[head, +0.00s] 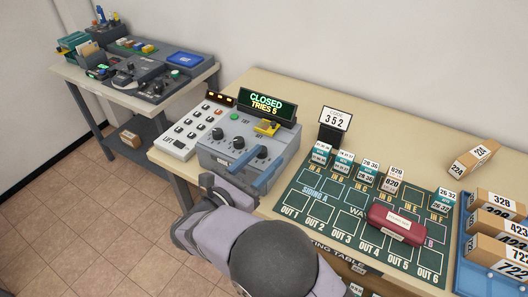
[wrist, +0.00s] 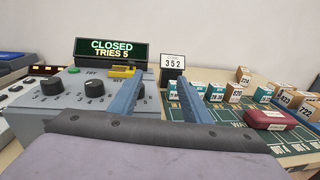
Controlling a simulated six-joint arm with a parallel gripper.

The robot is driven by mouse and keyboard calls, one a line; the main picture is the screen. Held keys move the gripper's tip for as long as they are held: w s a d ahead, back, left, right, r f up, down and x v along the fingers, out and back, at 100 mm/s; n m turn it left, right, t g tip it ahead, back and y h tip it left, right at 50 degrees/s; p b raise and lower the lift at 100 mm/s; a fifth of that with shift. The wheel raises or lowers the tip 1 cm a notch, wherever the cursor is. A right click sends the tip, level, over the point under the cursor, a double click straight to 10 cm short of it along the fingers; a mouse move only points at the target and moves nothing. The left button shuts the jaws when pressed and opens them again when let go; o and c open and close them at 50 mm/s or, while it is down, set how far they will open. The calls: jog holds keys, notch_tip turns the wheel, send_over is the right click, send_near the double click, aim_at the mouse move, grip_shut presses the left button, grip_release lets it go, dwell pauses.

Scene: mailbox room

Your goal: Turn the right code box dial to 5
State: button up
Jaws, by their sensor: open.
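The grey code box (head: 222,153) stands near the left end of the long table, with three black dials in a row on its face. The right dial (head: 262,152) is by the tips of my gripper (head: 268,158); its setting is not readable. In the wrist view the left dial (wrist: 51,86) and middle dial (wrist: 92,88) show clearly, while the left blue finger largely covers the right dial. My gripper (wrist: 158,82) is open, with its two blue fingers apart and nothing seen between them. The display (head: 267,104) on the box reads CLOSED, TRIES 5.
A code sign (head: 334,119) reading 352 stands right of the box. A green sorting mat (head: 320,215) holds small numbered blocks and a red case (head: 397,223). A white keypad (head: 187,131) adjoins the box's left side. Numbered parcels (head: 495,201) stand at far right.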

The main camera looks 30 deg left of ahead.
aim_at(249, 164)
jog(key=a+f, duration=0.1)
jog(key=s+a+n+y, duration=0.1)
jog(key=s+a+f+y+b, duration=0.1)
jog(key=shift+a+f+n, duration=0.3)
jog(key=shift+a, duration=0.05)
jog(key=shift+w+d+r, duration=0.1)
jog(key=shift+w, duration=0.3)
jog(key=shift+w+p, duration=0.95)
jog(key=shift+w, duration=2.3)
jog(key=c, duration=1)
jog(key=shift+c, duration=0.2)
